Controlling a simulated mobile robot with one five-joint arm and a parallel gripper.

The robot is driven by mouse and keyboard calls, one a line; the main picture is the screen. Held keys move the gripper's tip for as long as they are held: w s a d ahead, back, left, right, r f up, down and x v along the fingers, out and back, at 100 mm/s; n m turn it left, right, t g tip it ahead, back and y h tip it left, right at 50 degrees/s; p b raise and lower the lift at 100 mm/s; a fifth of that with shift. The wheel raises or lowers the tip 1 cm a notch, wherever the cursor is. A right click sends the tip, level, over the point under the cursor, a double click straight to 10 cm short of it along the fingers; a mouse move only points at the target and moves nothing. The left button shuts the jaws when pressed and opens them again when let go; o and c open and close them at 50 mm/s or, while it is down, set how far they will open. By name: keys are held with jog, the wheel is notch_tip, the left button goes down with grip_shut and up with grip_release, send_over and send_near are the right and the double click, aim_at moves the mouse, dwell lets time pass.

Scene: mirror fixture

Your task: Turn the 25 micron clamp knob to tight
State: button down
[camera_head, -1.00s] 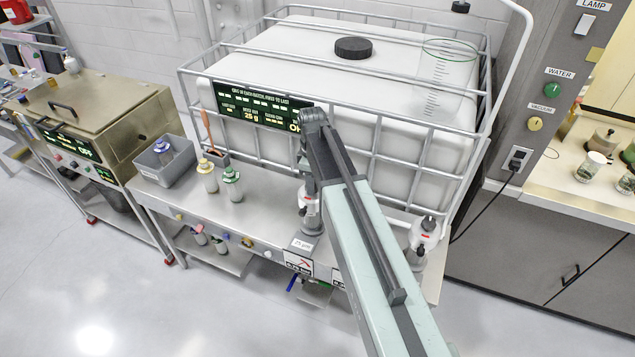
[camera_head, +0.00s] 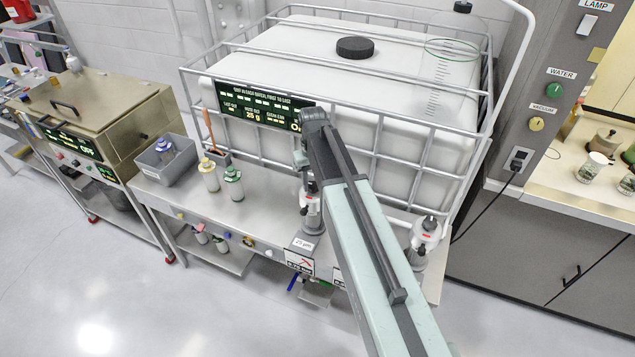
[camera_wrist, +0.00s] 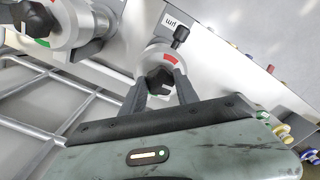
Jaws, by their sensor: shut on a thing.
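The 25 micron clamp knob (camera_wrist: 159,79) is black and sits on the front of a pale round housing in the wrist view. A red patch shows on the housing above it and a little green below. The fingers of my gripper (camera_wrist: 158,88) lie on either side of the knob, shut on it. In the head view, the housing (camera_head: 311,213) stands on the bench behind a small "25 µm" label (camera_head: 303,243). My arm hides the knob there. A black-tipped stem (camera_wrist: 180,36) stands beyond the knob in the wrist view.
A second similar housing (camera_head: 425,235) stands to the right; a housing with a black knob (camera_wrist: 33,18) is at the wrist view's upper left. A white caged tank (camera_head: 400,100) stands close behind. Two bottles (camera_head: 233,184) and a grey bin (camera_head: 165,165) are left on the bench.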

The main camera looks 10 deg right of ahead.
jog(key=m, duration=0.4)
jog(key=shift+w+a+m, duration=0.1)
jog(key=shift+w+m, duration=0.05)
jog(key=shift+m, duration=0.15)
jog(key=m, duration=1.4)
jog(key=shift+m, duration=0.3)
jog(key=c, duration=0.9)
grip_release()
jog(key=shift+d, duration=0.2)
jog(key=shift+a, duration=0.1)
